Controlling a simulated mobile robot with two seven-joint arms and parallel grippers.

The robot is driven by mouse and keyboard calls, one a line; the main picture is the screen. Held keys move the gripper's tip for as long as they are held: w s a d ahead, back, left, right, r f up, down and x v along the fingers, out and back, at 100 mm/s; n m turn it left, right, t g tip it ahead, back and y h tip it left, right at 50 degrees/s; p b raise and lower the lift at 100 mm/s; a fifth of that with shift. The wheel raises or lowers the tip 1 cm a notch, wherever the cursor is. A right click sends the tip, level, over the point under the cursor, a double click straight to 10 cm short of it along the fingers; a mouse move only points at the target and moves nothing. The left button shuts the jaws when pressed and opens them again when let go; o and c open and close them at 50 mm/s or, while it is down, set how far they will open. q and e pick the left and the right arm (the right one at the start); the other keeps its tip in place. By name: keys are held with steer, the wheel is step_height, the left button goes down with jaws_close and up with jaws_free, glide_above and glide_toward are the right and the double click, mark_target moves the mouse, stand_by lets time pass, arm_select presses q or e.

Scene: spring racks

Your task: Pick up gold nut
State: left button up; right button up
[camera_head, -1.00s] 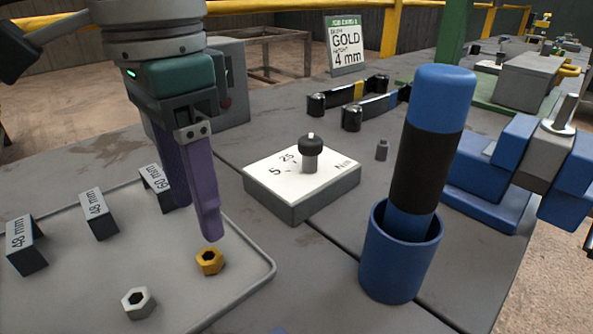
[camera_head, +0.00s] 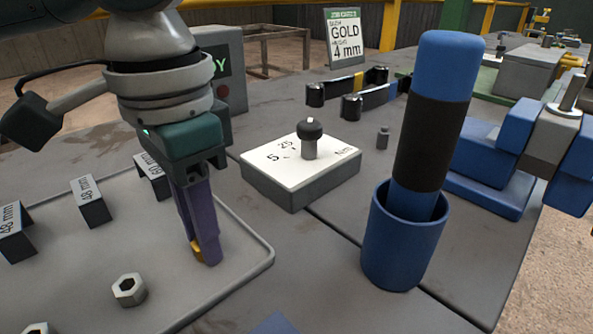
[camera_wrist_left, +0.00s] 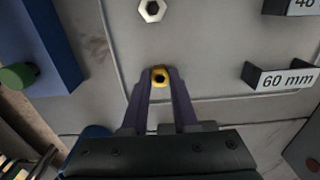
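The gold nut (camera_head: 197,250) is at the fingertips of my left gripper (camera_head: 205,255), low over the grey tray (camera_head: 262,262). In the head view the purple fingers hide most of it. In the left wrist view the gold nut (camera_wrist_left: 160,76) sits between the two purple fingertips (camera_wrist_left: 160,80) and fills the gap between them. The left gripper looks shut on it. I cannot tell whether the nut still touches the tray. My right gripper is not in view.
A steel nut (camera_head: 129,290) lies on the tray. A white-topped dial box (camera_head: 300,180) and a blue cup (camera_head: 400,250) holding a blue-black cylinder (camera_head: 428,140) stand to the right. A sign (camera_head: 345,40) reads GOLD 4 mm.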

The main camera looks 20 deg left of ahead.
arm_select(q)
jaws_close()
steer(key=shift+r, duration=0.15)
